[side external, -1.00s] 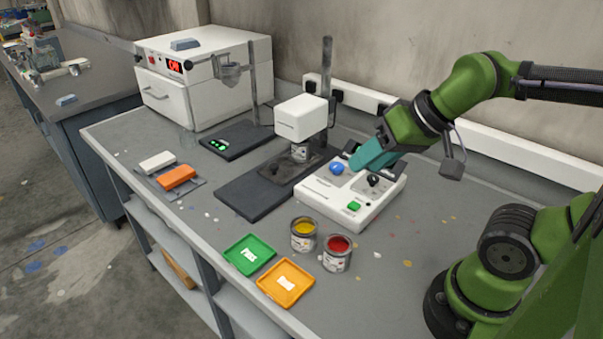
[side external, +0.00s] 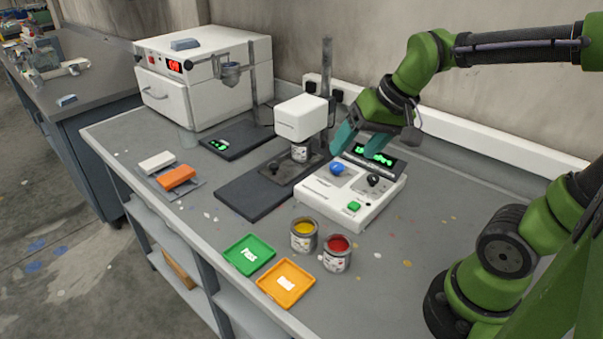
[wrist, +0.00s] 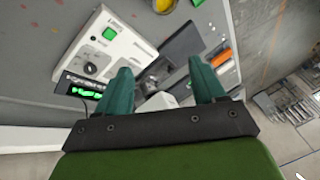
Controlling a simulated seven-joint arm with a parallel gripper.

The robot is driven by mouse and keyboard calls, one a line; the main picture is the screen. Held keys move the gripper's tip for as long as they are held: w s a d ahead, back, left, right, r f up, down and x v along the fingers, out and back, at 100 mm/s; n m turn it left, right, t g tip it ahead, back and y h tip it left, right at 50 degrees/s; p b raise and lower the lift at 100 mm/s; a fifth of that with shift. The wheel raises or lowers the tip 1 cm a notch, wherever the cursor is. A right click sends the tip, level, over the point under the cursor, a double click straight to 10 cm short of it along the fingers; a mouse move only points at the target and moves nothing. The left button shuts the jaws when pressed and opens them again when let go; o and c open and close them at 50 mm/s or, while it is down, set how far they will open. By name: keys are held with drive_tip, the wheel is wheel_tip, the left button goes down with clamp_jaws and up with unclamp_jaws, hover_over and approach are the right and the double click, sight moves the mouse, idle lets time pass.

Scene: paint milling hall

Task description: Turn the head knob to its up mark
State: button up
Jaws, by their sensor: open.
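A white control box (side external: 330,207) on the bench carries a blue knob (side external: 337,168), a black knob (side external: 373,180) and a green button (side external: 354,206). I cannot read which one is labelled head, nor the marks around them. My gripper (side external: 357,148) is open and empty, with its teal fingers above the back of the box, close to the blue knob and the lit display (side external: 374,155). In the wrist view the fingers (wrist: 160,75) stand apart, with the black knob (wrist: 110,34) left of them. The blue knob is not visible there, perhaps behind a finger.
A white mixing head (side external: 300,118) on a post stands left of the box, over a dark base (side external: 245,203). Paint cans, yellow (side external: 304,235) and red (side external: 337,253), and green (side external: 248,254) and orange (side external: 286,282) trays lie in front. A wall rail runs behind.

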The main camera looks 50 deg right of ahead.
drive_tip(key=w+d+f+m+g, duration=0.1)
drive_tip(key=w+d+m+g, duration=0.1)
drive_tip(key=w+d+m, duration=0.45)
drive_tip(key=m+g+h, duration=0.1)
drive_tip(key=m+g, duration=0.2)
drive_tip(key=m, duration=0.4)
hover_over(337, 165)
wheel_tip(337, 165, down, 17)
drive_tip(key=shift+a, duration=0.1)
drive_tip(key=c, duration=1)
drive_tip(key=shift+c, duration=0.2)
